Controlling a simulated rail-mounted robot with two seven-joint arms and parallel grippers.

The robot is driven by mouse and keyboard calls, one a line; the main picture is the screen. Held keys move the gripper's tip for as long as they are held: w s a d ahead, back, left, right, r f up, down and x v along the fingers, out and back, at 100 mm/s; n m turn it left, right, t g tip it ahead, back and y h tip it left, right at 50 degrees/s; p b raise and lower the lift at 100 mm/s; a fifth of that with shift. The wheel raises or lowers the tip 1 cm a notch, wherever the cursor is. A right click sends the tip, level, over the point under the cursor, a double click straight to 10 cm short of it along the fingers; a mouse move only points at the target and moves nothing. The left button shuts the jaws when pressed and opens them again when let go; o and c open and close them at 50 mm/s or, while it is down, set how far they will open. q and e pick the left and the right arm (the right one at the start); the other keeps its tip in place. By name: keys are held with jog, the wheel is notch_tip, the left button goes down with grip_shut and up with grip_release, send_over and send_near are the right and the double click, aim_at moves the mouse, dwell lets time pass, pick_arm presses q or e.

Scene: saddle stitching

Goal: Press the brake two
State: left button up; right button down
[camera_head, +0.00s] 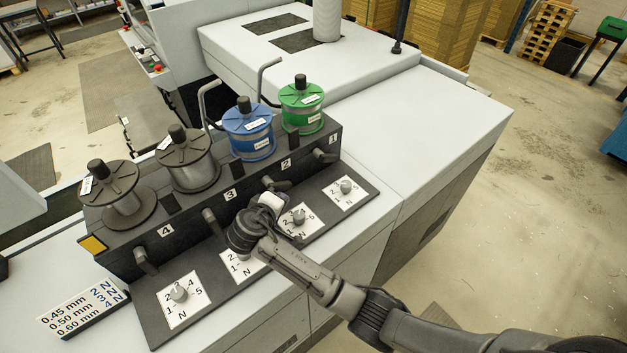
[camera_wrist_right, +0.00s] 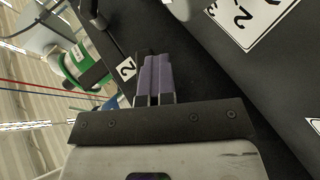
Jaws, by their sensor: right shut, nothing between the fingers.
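The brake two lever (camera_head: 274,184) is a dark handle on the black machine face below the label "2" (camera_head: 285,163). My right gripper (camera_head: 268,197) is right at this lever in the head view and partly hides the area around it. In the right wrist view, its purple-grey fingers (camera_wrist_right: 153,78) are shut with nothing between them, beside the label "2" (camera_wrist_right: 126,69). I cannot tell whether they touch the lever. My left gripper is not in view.
Other brake levers are at "1" (camera_head: 320,155), "3" (camera_head: 210,220) and "4" (camera_head: 145,261). Numbered dials, such as the one at front left (camera_head: 179,292), sit on the panel below. Blue (camera_head: 248,130) and green (camera_head: 302,105) spools stand above, beside two grey ones.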

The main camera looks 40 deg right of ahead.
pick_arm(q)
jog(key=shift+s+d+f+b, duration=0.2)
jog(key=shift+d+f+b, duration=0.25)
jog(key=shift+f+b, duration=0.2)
pick_arm(e)
jog(key=s+d+r+m+h, duration=0.1)
jog(key=s+d+r+h, duration=0.2)
jog(key=s+d+r, duration=0.4)
notch_tip(320, 180, up, 2)
jog(key=shift+d+r+m+g+h, duration=0.1)
jog(key=shift+d+m+g+h, duration=0.2)
jog(key=shift+d+m, duration=0.1)
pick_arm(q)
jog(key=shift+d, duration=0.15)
pick_arm(e)
jog(key=shift+w+a, duration=0.1)
